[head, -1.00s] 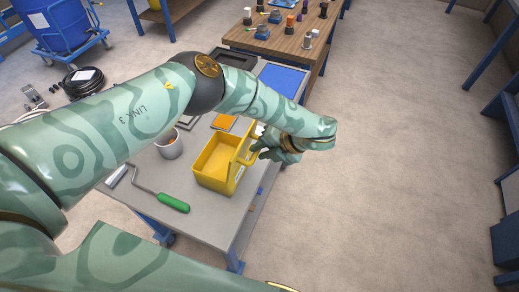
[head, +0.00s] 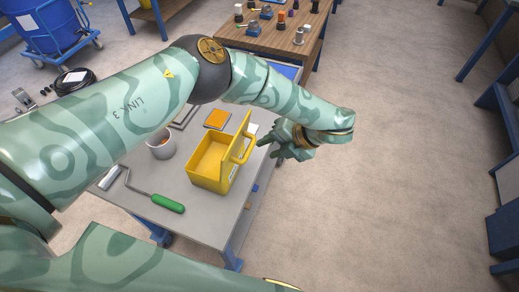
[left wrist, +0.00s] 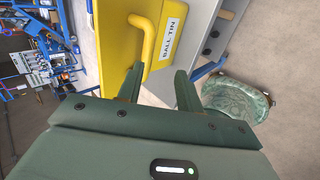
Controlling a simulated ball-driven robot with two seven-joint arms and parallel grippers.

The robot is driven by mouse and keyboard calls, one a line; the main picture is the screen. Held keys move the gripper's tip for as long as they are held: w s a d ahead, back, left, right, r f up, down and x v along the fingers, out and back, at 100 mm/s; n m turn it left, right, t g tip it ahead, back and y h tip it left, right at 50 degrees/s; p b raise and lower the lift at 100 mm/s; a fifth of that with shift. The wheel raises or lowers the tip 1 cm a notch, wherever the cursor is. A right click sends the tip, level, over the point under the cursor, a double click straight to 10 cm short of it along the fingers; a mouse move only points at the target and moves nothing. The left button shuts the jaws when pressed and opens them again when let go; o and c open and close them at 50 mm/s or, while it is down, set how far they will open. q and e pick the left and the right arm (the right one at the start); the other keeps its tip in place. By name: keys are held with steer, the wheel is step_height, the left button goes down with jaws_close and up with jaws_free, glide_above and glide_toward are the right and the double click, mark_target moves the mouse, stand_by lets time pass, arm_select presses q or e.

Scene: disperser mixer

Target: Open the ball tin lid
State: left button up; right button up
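The yellow ball tin (head: 207,185) stands on the grey table, and its inside shows from above. Its yellow lid (head: 236,142) stands up steeply along the tin's right side, with a yellow handle (head: 246,152) on its outer face. The handle (left wrist: 143,28) and the white "BALL TIN" label (left wrist: 171,40) also show in the left wrist view. My left gripper (head: 268,146) is just right of the handle. In the left wrist view its fingers (left wrist: 160,80) are apart with nothing clearly between them.
On the grey table (head: 205,225), a grey cup (head: 160,147) stands left of the tin, and a green-handled roller (head: 167,203) lies in front. An orange pad (head: 217,118) lies behind. A wooden table (head: 285,38) with several small items stands farther back. Floor right of the table is clear.

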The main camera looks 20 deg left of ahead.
arm_select(q)
steer(key=v, duration=1)
steer(key=shift+d+r+b, duration=0.15)
steer(key=shift+r+b, duration=0.25)
steer(key=shift+r, duration=0.05)
steer(key=shift+s, duration=0.1)
